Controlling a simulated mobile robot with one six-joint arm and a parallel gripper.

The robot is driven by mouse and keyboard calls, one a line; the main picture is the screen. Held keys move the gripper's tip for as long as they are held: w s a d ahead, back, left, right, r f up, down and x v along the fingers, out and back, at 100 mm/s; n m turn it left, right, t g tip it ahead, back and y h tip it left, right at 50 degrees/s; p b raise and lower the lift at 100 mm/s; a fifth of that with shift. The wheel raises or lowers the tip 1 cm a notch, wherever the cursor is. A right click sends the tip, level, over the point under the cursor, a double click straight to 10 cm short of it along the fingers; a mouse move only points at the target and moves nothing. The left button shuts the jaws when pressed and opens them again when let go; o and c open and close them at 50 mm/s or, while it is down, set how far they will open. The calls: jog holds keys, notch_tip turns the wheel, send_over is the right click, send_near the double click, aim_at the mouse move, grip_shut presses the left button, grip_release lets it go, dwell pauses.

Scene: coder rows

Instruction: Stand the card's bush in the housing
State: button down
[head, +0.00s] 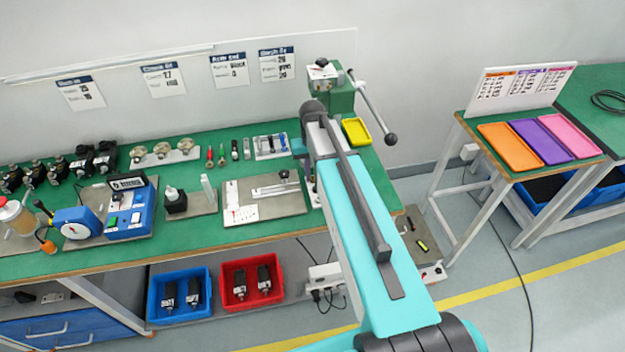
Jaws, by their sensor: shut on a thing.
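My arm reaches up from the lower right over the green bench (250,215). Its far end is beside the green lever press (342,98). My fingertips are hidden behind the arm, so I cannot see what they hold. Printed cards hang on the wall panel, among them one at the left (80,92) and one at the right (276,64); their small print is unreadable. A pale plate with several round tan parts (162,152) lies at the back of the bench. I cannot tell which part is the bush or which is the housing.
A blue device (130,212), a grey plate with a bar (265,200) and a yellow tray (356,131) are on the bench. Blue (180,293) and red (252,282) bins stand below. Orange, purple and pink trays (541,139) lie on the right table.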

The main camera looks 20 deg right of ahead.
aim_at(313, 177)
jog(key=shift+r, duration=0.1)
jog(key=shift+r+p, duration=1.45)
jog(key=shift+r, duration=1)
jog(key=shift+r, duration=0.1)
jog(key=shift+r+p, duration=0.6)
jog(key=shift+r, duration=0.2)
jog(key=s+d+r+p, duration=0.3)
jog(key=d+r+p, duration=0.2)
jog(key=r, duration=0.3)
jog(key=s+d+f+b, duration=0.2)
jog(key=d+f, duration=0.1)
jog(key=d+f+b, duration=0.1)
jog(key=shift+s+d+f, duration=0.3)
jog(key=shift+s+f, duration=0.1)
jog(key=shift+f+b, duration=0.3)
jog(key=shift+f, duration=0.4)
jog(key=shift+f, duration=0.15)
